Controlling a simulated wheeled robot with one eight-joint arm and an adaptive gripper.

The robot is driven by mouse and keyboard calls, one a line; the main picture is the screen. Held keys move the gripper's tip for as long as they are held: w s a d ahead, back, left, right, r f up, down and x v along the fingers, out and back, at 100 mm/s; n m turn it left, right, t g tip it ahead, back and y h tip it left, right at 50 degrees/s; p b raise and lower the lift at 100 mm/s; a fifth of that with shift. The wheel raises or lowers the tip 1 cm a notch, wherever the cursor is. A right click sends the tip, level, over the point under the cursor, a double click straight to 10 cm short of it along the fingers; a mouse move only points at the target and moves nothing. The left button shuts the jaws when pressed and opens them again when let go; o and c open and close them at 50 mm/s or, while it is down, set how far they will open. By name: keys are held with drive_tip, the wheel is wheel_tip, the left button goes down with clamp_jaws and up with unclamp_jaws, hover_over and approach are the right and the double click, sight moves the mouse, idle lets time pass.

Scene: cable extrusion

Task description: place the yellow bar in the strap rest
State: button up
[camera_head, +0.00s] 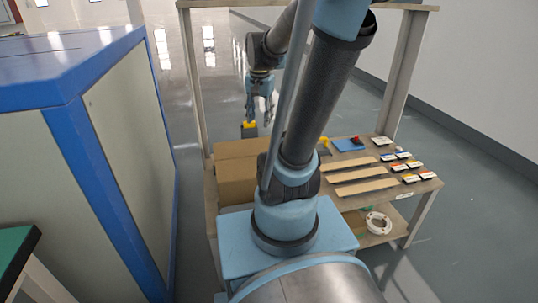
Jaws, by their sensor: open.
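My gripper (260,119) hangs fingers down, open, beyond the cardboard boxes at the back left of the workbench. A small dark block with a yellow top (249,129) is just under its left finger; I cannot tell whether they touch. Another yellow piece (324,142) stands on the bench, just right of my arm and partly hidden by it. I cannot tell which of the two is the yellow bar. Several flat tan strips (352,174) lie side by side on the bench. I cannot make out for sure which thing is the strap rest.
The cardboard boxes (236,172) fill the bench's left part. A blue pad (347,145) with a red item (356,140) lies at the back; several small labelled boxes (410,178) line the right edge. A white ring (378,223) is on the lower shelf. A blue-edged cabinet (125,140) stands left.

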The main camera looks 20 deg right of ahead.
drive_tip(key=s+f+n, duration=0.3)
drive_tip(key=s, duration=0.4)
drive_tip(key=s+f+n+t, duration=0.1)
drive_tip(key=s+f+n, duration=0.3)
drive_tip(key=s, duration=0.3)
drive_tip(key=shift+f, duration=0.25)
